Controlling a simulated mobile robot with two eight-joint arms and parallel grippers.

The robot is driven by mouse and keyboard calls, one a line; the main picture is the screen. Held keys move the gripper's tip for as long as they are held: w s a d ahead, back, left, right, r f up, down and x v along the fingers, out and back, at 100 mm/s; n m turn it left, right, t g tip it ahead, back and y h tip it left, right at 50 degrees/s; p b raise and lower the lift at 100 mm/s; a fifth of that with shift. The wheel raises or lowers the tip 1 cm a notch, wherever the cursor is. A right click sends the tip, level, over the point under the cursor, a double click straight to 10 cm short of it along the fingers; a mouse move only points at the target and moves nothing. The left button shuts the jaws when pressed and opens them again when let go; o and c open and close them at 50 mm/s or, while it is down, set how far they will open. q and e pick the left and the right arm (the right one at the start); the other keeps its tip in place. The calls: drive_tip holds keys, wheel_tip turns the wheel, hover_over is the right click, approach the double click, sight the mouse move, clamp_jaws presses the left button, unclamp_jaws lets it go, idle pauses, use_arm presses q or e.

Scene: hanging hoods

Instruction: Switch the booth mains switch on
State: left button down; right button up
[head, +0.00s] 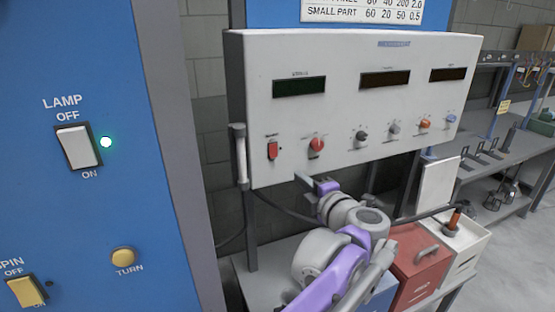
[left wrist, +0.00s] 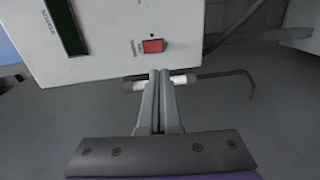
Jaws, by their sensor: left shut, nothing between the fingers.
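A red rocker switch (head: 272,150) with a small label I cannot read is at the lower left of the white control panel (head: 340,107); I take it as the booth mains switch. It also shows in the left wrist view (left wrist: 153,46), just beyond the fingertips. I cannot tell which way it is tipped. My left gripper (head: 303,178) is shut and empty, below and to the right of the switch in the head view. In the left wrist view its fingertips (left wrist: 160,73) are together near the panel's edge; contact is not visible. My right gripper is not in view.
A row of knobs (head: 361,137) runs right of the switch, under dark displays (head: 299,87). A grey bar (head: 240,155) is at the panel's left edge. A blue cabinet at left has a lamp switch (head: 78,147) beside a lit green light. Red and white boxes (head: 412,262) stand below.

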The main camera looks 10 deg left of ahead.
sight(273, 157)
use_arm(q)
drive_tip(key=p+x, duration=0.2)
drive_tip(key=x, duration=1.1)
drive_tip(key=shift+w+a, duration=0.15)
drive_tip(key=shift+w, duration=0.1)
drive_tip(key=shift+w+a, duration=0.2)
drive_tip(key=shift+w, duration=0.1)
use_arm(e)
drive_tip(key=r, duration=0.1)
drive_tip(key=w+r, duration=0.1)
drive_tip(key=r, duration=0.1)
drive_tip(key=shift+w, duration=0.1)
use_arm(q)
drive_tip(key=shift+a+f, duration=0.1)
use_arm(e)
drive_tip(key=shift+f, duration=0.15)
use_arm(q)
drive_tip(key=shift+f, duration=0.1)
